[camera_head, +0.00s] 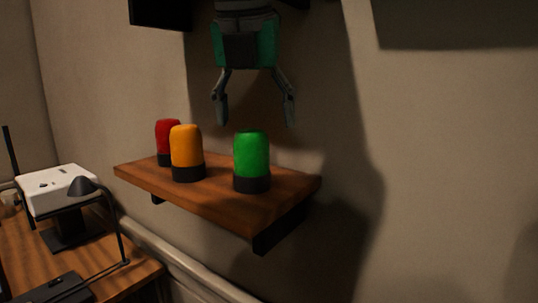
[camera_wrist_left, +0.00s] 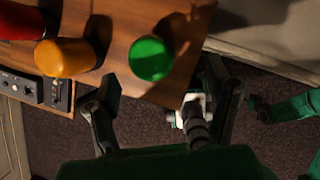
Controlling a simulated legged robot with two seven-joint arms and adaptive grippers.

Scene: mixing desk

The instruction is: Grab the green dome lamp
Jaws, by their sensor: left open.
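The green dome lamp (camera_head: 251,155) stands upright on its dark base near the right end of a wooden wall shelf (camera_head: 225,203). It also shows from above in the left wrist view (camera_wrist_left: 151,58), near the shelf's edge and between my finger lines. My left gripper (camera_head: 254,110) hangs above the green lamp in the head view, fingers pointing down and spread. It is open and empty, with its tips apart from the lamp. I cannot make out my right gripper.
An orange dome lamp (camera_head: 186,147) and a red one (camera_head: 166,137) stand left of the green lamp on the shelf. The wall is close behind. A desk (camera_head: 125,260) with a white device (camera_head: 57,190) is at lower left. The shelf's right end is clear.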

